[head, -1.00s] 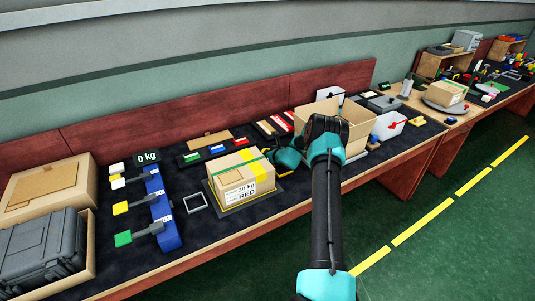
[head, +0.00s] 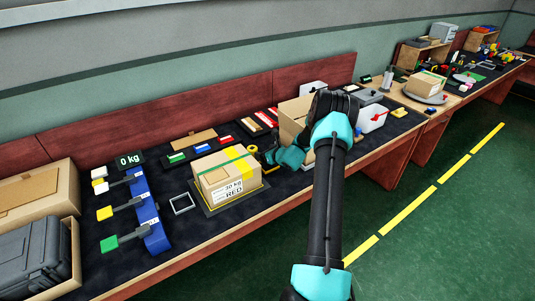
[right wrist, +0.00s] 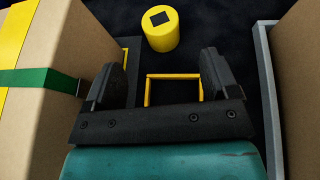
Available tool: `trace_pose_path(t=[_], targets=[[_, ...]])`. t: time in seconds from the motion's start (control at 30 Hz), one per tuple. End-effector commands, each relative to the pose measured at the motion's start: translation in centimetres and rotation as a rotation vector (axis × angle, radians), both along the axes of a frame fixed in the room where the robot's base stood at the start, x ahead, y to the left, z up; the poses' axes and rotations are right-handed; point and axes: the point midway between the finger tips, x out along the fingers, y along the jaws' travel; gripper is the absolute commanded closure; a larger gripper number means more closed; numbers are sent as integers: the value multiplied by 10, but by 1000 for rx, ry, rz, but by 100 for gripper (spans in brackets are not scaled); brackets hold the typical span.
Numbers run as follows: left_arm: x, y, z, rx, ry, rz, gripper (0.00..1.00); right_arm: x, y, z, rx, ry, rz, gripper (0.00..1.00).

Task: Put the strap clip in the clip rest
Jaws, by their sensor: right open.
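A cardboard box (head: 214,181) with a green strap (head: 226,163), a yellow band and a "30 kg RED" label sits on a dark pad. My right gripper (head: 268,157) is just right of it. In the right wrist view my right gripper (right wrist: 165,75) is open and empty, with the strapped box (right wrist: 40,130) at left. A yellow square outline (right wrist: 147,92) lies on the dark surface between the fingers, possibly the clip rest. A yellow cylinder (right wrist: 162,36) with a black square on top stands beyond the fingers. I cannot tell which piece is the strap clip.
An open carton (head: 291,119) stands behind my right arm; its wall borders the wrist view on the right. A small grey frame (head: 181,204) lies left of the strapped box.

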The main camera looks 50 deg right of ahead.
Motion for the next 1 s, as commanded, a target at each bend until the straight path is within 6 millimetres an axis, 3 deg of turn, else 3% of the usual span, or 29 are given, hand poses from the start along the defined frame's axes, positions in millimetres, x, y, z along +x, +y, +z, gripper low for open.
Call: trace_pose_path(t=[0.2, 0.63, 1.0], targets=[[0, 0, 0, 0, 0, 0, 100, -13, 3, 6, 0, 0, 0, 19], [0, 0, 0, 0, 0, 0, 100, -13, 3, 6, 0, 0, 1, 19], [0, 0, 0, 0, 0, 0, 66, -13, 3, 6, 0, 0, 0, 19]])
